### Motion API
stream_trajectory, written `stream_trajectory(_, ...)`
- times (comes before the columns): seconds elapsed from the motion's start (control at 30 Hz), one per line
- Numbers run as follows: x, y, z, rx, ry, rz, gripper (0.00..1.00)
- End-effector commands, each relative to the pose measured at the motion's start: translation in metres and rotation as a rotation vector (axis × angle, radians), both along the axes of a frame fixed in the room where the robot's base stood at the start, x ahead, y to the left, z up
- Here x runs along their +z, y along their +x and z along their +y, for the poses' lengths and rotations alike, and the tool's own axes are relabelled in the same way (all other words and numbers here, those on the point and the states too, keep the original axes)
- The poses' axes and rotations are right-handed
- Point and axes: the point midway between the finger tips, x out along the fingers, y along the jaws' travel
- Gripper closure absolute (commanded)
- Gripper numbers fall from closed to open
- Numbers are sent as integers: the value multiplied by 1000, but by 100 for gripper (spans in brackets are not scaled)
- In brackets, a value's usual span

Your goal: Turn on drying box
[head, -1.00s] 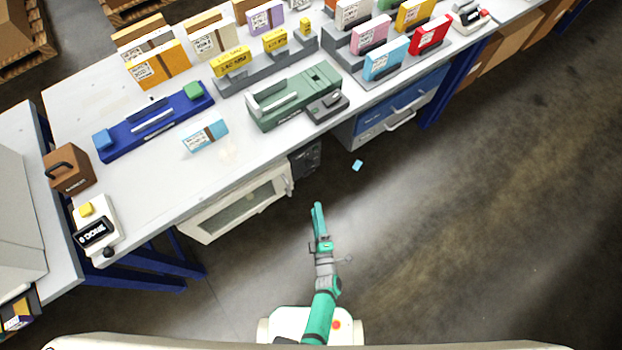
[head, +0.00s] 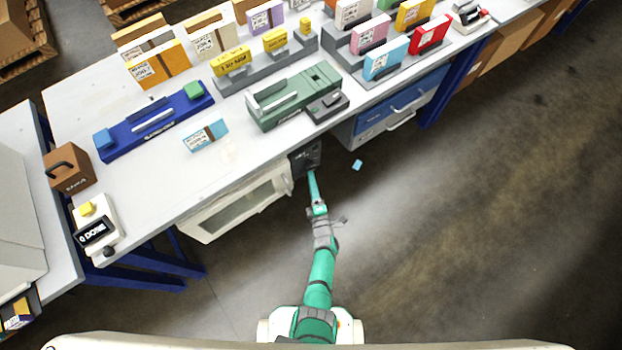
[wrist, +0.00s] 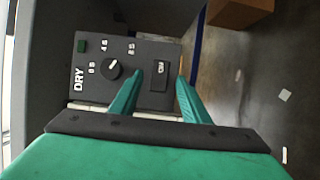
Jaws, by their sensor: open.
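The drying box (head: 238,203) is a white cabinet with a window in its front, under the workbench. Its dark control panel (head: 305,158) is at its right end. In the head view my gripper (head: 311,172) reaches the panel.
The workbench (head: 150,190) above carries a blue device (head: 155,125), a green device (head: 295,95) and several coloured boxes. A blue drawer unit (head: 395,105) is right of the panel. A small blue piece (head: 357,165) lies on the floor. The floor to the right is clear.

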Motion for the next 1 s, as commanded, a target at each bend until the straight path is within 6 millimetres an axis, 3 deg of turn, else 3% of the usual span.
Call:
stream_trajectory(0.17,0,12,2,0,1,0,58)
stream_trajectory(0.47,0,13,3,-1,1,1,58)
stream_trajectory(0.5,0,13,3,-1,1,1,60)
stream_trajectory(0.67,0,13,3,-1,1,1,98)
stream_trajectory(1.0,1,14,6,-40,1,-5,99)
